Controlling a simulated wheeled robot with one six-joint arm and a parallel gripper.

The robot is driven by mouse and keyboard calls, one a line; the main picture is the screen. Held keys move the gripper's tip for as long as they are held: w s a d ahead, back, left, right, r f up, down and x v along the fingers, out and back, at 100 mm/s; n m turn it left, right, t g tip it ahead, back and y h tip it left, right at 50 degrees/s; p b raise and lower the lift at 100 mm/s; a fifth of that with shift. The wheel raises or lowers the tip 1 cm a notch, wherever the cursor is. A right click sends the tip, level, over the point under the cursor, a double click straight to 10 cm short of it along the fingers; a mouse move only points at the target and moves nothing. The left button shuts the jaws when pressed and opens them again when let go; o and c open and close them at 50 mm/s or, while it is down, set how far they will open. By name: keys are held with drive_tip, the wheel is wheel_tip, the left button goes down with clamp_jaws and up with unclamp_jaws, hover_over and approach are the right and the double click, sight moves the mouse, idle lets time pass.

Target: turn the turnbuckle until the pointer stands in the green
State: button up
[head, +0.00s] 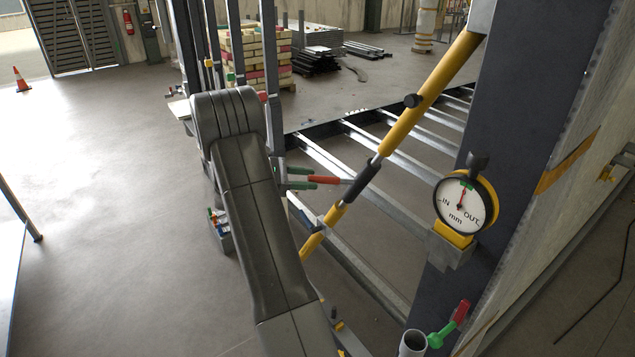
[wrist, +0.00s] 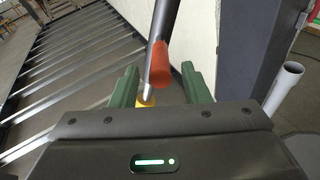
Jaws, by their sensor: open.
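The turnbuckle is a slanted yellow strut (head: 398,128) with a dark sleeve (head: 361,182) and a lever with a red grip (head: 324,180). My gripper (head: 306,178) has green fingers and is open around the end of the red grip. In the wrist view, the red grip (wrist: 159,64) sits between the open fingers (wrist: 160,84), with a gap showing on each side. A round dial gauge (head: 476,208) marked IN, OUT and mm faces me. Its red pointer (head: 462,196) points up, close to a small green band at the top. I cannot tell whether it lies inside the band.
A dark upright post (head: 515,130) stands behind the gauge. Metal crossbars (head: 385,150) run behind the strut. An open pipe (head: 413,343) and a red-and-green handle (head: 450,325) stand low at the right. The floor (head: 110,200) at left is mostly clear.

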drive_tip(key=b+v, duration=0.1)
drive_tip(key=v, duration=0.8)
drive_tip(key=shift+a+b, duration=0.3)
drive_tip(key=shift+a, duration=0.1)
drive_tip(key=shift+r, duration=0.1)
drive_tip(key=p+x, duration=0.3)
drive_tip(key=x, duration=1)
drive_tip(key=shift+d, duration=0.55)
drive_tip(key=shift+s+a+f, duration=0.1)
drive_tip(key=shift+s+f, duration=0.15)
drive_tip(key=shift+s, duration=0.1)
drive_tip(key=shift+t, duration=0.4)
